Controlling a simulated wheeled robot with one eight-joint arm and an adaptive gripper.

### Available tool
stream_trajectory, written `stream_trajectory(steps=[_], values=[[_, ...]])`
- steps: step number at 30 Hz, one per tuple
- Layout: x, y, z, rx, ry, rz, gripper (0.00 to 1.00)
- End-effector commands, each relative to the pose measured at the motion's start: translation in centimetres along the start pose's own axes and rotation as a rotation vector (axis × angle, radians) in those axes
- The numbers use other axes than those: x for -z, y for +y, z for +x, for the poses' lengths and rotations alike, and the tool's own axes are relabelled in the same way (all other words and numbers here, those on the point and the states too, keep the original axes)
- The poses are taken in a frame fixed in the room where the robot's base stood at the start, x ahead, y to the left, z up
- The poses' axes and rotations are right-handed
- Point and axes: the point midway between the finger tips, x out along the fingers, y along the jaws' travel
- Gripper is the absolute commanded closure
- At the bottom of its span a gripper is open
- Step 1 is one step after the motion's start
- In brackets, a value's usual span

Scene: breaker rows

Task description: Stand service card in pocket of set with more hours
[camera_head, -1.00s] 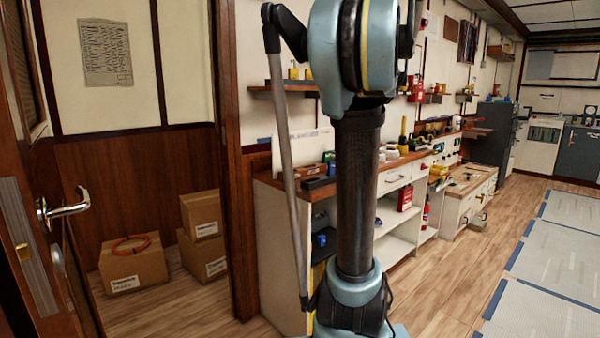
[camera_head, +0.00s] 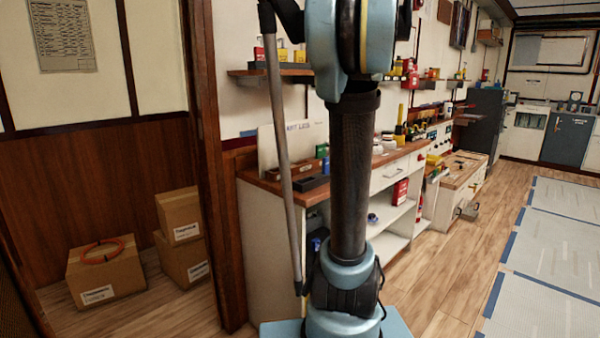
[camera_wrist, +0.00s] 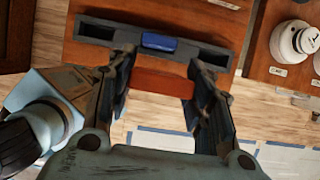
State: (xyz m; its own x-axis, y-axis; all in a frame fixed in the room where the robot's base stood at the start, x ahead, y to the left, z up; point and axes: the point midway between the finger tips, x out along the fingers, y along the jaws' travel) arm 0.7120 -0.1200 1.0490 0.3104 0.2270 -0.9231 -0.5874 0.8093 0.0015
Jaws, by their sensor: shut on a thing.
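In the wrist view my gripper (camera_wrist: 160,85) is shut on a flat reddish-brown piece (camera_wrist: 163,84), which spans the gap between the two fingers. It may be the service card; I see no writing on it. Beyond the fingertips a long dark tray (camera_wrist: 205,48) with a blue block (camera_wrist: 159,42) in its middle lies on the wooden bench top. The tray also shows in the head view (camera_head: 312,184). My gripper is outside the head view. I cannot make out the sets, their hours or a card pocket.
The workbench (camera_head: 262,184) carries a white board (camera_head: 270,150), partly hidden by my arm, and small items. White round devices (camera_wrist: 291,40) stand at right in the wrist view. Cartons (camera_head: 105,272) lie at left behind a wooden post (camera_head: 212,170). The plank floor (camera_head: 440,270) at right is clear.

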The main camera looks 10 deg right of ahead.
Motion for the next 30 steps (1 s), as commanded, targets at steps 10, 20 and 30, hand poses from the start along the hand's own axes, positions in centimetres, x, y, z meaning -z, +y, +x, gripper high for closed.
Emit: stream_trajectory(steps=[10, 20, 30], values=[[-2.5, 0.2, 1.0, -0.003, 0.001, -0.007, 0.8], [-9.1, 0.2, 3.8, -0.002, 0.0, -0.007, 0.8], [-15.7, 0.2, 6.5, -0.002, -0.001, -0.007, 0.8]])
